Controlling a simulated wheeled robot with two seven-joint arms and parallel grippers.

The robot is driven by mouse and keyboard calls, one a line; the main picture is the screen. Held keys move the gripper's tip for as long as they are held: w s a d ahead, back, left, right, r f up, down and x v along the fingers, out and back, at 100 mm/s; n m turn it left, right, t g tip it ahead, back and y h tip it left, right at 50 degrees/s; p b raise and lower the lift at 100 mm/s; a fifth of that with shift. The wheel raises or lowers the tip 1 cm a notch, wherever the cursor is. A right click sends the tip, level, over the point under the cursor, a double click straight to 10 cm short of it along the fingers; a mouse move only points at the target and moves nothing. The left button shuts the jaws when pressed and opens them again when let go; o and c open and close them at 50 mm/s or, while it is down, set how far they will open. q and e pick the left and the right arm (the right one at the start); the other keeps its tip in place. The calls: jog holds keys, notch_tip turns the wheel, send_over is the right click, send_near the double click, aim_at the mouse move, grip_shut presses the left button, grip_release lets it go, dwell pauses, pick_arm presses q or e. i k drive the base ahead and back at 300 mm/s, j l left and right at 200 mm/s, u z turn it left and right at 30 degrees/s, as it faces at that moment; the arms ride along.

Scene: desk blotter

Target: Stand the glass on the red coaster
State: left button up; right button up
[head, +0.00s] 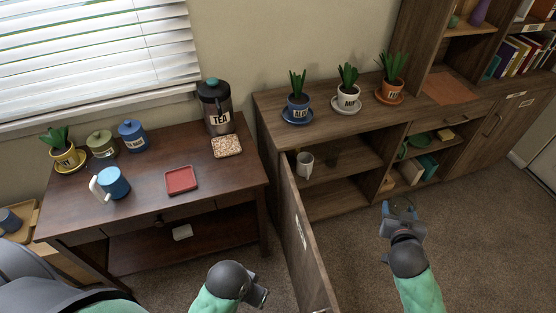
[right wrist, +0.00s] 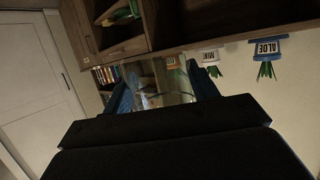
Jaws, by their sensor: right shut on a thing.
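The red coaster (head: 181,180) is a flat square with a raised rim, lying empty on the dark wooden table at left. My right gripper (head: 398,208) is over the carpet in front of the open cabinet, far to the right of the coaster. It is shut on the clear glass (head: 402,203), which is hard to make out in the head view. In the right wrist view the see-through glass (right wrist: 165,84) shows between the blue fingers. My left gripper (head: 258,292) is low in front of the table; its fingers are too unclear to judge.
On the table (head: 150,215) stand a blue mug (head: 112,183), a tea canister (head: 216,108), a speckled square coaster (head: 227,147) and two small jars. An open cabinet door (head: 303,235) stands between the table and my right gripper. Labelled potted plants stand on the cabinet top.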

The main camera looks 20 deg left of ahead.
aim_at(181, 180)
jog(key=j+z, duration=0.3)
jog(key=z, duration=0.15)
jog(key=j+z, duration=0.25)
jog(key=z, duration=0.25)
jog(key=k+j+z, duration=0.15)
jog(key=z, duration=0.3)
jog(key=k+j+z, duration=0.5)
jog(key=k, duration=0.15)
jog(key=k+u, duration=0.3)
jog(key=u, duration=0.15)
jog(key=k+u, duration=0.3)
jog(key=u, duration=0.15)
jog(key=k+j+u, duration=0.15)
jog(key=k+u, duration=0.15)
jog(key=u, duration=0.15)
jog(key=k+u, duration=0.15)
jog(key=u, duration=0.25)
jog(key=k+l+u, duration=0.1)
jog(key=u, duration=0.25)
jog(key=k+u, duration=0.15)
jog(key=u, duration=0.25)
jog(key=k+u, duration=0.15)
jog(key=u, duration=0.2)
